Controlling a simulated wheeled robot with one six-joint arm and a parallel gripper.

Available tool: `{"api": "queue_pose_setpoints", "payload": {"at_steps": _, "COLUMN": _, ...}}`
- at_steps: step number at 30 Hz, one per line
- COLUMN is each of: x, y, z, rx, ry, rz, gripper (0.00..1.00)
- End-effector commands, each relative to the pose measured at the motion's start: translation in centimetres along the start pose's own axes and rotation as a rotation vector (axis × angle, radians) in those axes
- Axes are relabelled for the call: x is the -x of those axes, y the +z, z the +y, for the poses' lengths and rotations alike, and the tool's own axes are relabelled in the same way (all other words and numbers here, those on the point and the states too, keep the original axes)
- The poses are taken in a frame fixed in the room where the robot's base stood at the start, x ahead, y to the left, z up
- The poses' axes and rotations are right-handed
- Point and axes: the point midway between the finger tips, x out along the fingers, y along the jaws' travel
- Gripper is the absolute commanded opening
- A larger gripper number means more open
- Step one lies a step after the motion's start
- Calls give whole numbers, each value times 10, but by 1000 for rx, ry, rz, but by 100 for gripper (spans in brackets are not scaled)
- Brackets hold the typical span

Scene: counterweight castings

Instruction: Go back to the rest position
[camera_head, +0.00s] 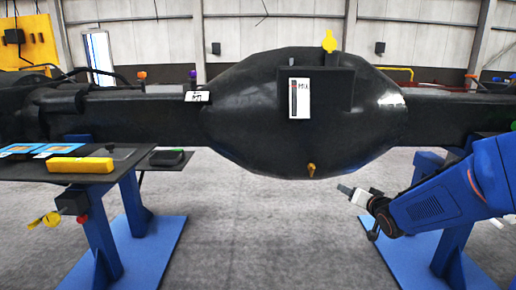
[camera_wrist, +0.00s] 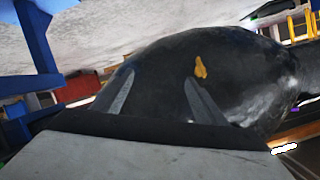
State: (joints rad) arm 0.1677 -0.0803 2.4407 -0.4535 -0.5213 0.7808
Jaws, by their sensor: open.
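My gripper (camera_head: 344,189) is at the lower right of the head view, at the end of my blue arm. It is below and to the right of the large black casting (camera_head: 245,135), apart from it as far as I can see. In the wrist view my gripper (camera_wrist: 160,77) has its two grey fingers spread with nothing held between them. The rounded underside of the casting (camera_wrist: 240,60) fills the view beyond the fingers. A small orange-yellow plug (camera_wrist: 200,67) on the casting shows past the right finger. It also shows low on the casting in the head view (camera_head: 311,169).
Blue stands (camera_head: 130,235) support the casting's ends. A dark shelf (camera_head: 125,167) at left holds a yellow bar (camera_head: 80,165) and a dark item (camera_head: 167,157). The grey floor (camera_head: 270,240) between the stands is clear.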

Motion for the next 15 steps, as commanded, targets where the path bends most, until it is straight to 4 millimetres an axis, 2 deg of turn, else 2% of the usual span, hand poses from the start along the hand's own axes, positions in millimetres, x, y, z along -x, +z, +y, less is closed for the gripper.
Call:
{"api": "queue_pose_setpoints", "payload": {"at_steps": 8, "x": 72, "y": 10, "z": 7, "rx": 122, "ry": 176, "rz": -128, "gripper": 66}}
{"api": "queue_pose_setpoints", "payload": {"at_steps": 15, "x": 145, "y": 37, "z": 11, "rx": 204, "ry": 276, "rz": -288, "gripper": 66}}
